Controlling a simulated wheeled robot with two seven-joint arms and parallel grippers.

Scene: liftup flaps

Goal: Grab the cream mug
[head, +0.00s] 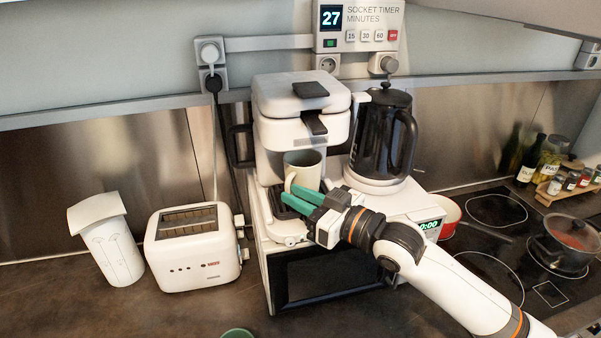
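The cream mug (304,168) stands upright under the spout of the white coffee machine (301,92). Its handle faces the front left. My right gripper (288,194) reaches in from the right, with its two teal fingers just in front of and below the mug, by the handle. The fingers look parted with a narrow gap and nothing clearly between them. I cannot tell whether the upper finger touches the mug, and its lower part is partly hidden behind that finger. My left gripper is not in view.
A dark kettle (383,135) stands close right of the coffee machine, both on a white oven (322,279). A toaster (193,246) and a white container (113,252) stand left. A pot (567,244) sits on the hob at right. The front counter is mostly clear.

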